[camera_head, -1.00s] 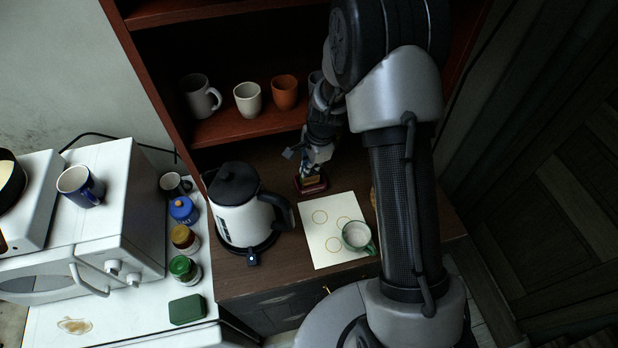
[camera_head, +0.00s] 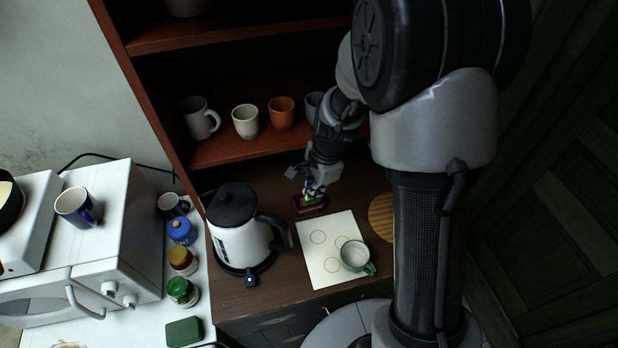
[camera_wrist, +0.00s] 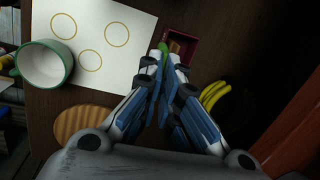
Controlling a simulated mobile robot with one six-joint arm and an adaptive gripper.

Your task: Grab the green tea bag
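The green tea bag (camera_wrist: 163,50) shows as a thin green strip at the fingertips in the wrist view. It is also a small green patch above the box in the head view (camera_head: 311,200). My gripper (camera_wrist: 167,60) has its fingers drawn together on the green tea bag; the fingers hide part of it. In the head view my gripper (camera_head: 315,191) points down at the small dark red box (camera_head: 300,208). The box also shows in the wrist view (camera_wrist: 191,37), with something brown inside. Whether the bag is clear of the box is hard to tell.
A white kettle (camera_head: 240,243) stands left of the box. A paper sheet with printed rings (camera_head: 318,262) lies in front, with a green-and-white mug (camera_head: 355,257) on its right edge. A round wooden mat (camera_head: 381,218) is at right. Cups, including an orange one (camera_head: 282,114), stand on the shelf behind.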

